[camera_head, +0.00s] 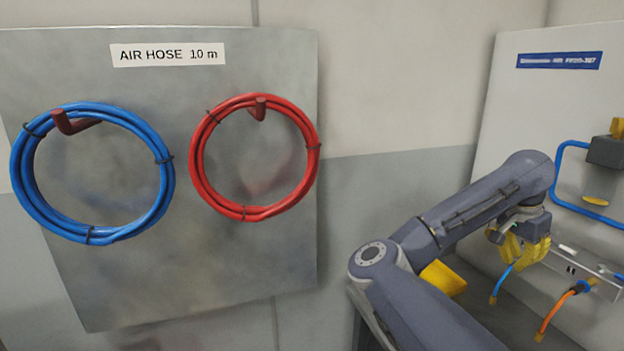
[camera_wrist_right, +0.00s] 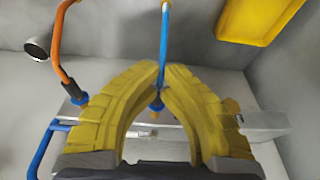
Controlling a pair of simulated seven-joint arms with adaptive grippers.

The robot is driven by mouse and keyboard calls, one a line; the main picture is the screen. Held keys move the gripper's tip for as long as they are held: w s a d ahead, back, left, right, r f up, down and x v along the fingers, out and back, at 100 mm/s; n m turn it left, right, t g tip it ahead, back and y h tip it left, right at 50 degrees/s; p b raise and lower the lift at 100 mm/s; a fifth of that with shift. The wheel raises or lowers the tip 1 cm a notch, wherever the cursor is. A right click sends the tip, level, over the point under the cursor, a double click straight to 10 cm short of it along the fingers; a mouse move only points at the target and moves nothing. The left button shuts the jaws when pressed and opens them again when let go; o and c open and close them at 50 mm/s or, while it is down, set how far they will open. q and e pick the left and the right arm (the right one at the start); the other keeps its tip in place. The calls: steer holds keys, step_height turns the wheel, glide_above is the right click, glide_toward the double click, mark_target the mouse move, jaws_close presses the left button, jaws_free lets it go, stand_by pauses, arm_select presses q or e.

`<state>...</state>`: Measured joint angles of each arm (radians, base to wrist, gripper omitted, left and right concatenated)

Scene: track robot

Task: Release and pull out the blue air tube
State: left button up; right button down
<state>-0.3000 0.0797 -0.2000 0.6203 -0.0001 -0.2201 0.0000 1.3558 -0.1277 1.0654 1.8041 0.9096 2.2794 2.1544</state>
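The blue air tube (camera_head: 501,285) hangs with its free end down below my right gripper (camera_head: 513,257), at the panel on the right. In the right wrist view the blue tube (camera_wrist_right: 164,42) runs between the yellow fingertips of the right gripper (camera_wrist_right: 160,76). The fingertips come together around the tube, shut on it. A dark fitting at the tube's inner end shows between the fingers, in front of the grey metal rail (camera_wrist_right: 262,124). The fingers partly hide the rail. My left gripper is in neither view.
An orange tube (camera_head: 555,318) with a blue collar hangs beside the blue tube; it also shows in the wrist view (camera_wrist_right: 61,60). A blue pipe (camera_head: 566,165) and yellow-handled valve (camera_head: 605,152) are on the right panel. Blue (camera_head: 22,170) and red hose coils (camera_head: 198,165) hang left. A yellow bin (camera_head: 445,279) is behind my arm.

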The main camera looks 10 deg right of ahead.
steer(key=shift+a+f, duration=0.25)
steer(key=shift+a, duration=0.4)
steer(key=shift+a, duration=0.1)
steer(key=shift+s+a+r, duration=0.1)
steer(key=shift+s+a, duration=0.05)
steer(key=shift+a, duration=0.3)
steer(key=shift+a, duration=0.1)
steer(key=shift+r, duration=0.1)
steer(key=c, duration=1.7)
jaws_free()
steer(key=shift+r, duration=0.1)
